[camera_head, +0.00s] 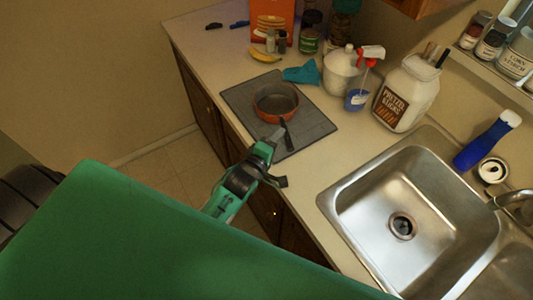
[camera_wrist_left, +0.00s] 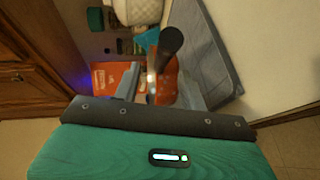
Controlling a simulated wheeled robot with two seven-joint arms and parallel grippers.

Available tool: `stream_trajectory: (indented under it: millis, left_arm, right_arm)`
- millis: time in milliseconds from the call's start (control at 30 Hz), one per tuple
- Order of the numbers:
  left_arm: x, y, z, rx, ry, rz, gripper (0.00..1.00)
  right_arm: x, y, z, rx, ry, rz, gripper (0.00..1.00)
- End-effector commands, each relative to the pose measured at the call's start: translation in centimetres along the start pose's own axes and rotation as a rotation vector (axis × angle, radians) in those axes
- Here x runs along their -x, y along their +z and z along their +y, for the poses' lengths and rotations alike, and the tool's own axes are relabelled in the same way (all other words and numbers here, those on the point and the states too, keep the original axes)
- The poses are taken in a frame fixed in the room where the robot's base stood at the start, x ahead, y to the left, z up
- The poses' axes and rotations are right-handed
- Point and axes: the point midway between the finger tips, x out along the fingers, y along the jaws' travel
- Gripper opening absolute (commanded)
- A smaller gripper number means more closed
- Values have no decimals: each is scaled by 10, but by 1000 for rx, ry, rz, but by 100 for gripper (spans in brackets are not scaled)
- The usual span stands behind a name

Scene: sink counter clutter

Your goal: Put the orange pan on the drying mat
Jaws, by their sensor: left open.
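The orange pan (camera_head: 276,101) rests on the grey drying mat (camera_head: 239,93), with its dark interior facing up. Its dark handle (camera_head: 287,136) points toward the counter's front edge. My left gripper (camera_head: 273,162) is open and empty at the counter's front edge, close to the handle end. In the left wrist view the dark handle (camera_wrist_left: 171,43) shows near the jaws, in front of the orange pan (camera_wrist_left: 163,84), and the mat (camera_wrist_left: 208,45) lies to the right. Whether a finger touches the handle is unclear. My right gripper is not in view.
The steel sink (camera_head: 405,215) lies to the right. A teal cloth (camera_head: 302,74), a banana (camera_head: 265,56), a blue cup (camera_head: 355,100) and a pretzel jar (camera_head: 405,93) stand or lie behind and beside the mat. An orange box (camera_head: 272,18) is at the back.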

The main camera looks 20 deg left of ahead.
Motion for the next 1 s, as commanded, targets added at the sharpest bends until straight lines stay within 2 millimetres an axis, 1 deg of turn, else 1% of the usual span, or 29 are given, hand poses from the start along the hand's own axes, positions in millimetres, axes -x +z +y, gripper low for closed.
stream_trajectory:
  millis: [33, 200, 400, 600, 1000]
  left_arm:
    - [11, 0, -3, 1, 0, 0, 42]
    - [41, 0, -3, 1, 0, 0, 42]
    - [62, 0, -1, 1, 0, 0, 42]
    - [69, 0, 0, -1, 0, 0, 42]
    - [69, 0, 0, -1, 1, 0, 42]
  right_arm:
    - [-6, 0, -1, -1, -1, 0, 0]
    - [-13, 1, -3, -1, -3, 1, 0]
    - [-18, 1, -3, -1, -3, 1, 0]
    - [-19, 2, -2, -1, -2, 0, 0]
    - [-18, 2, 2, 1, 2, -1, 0]
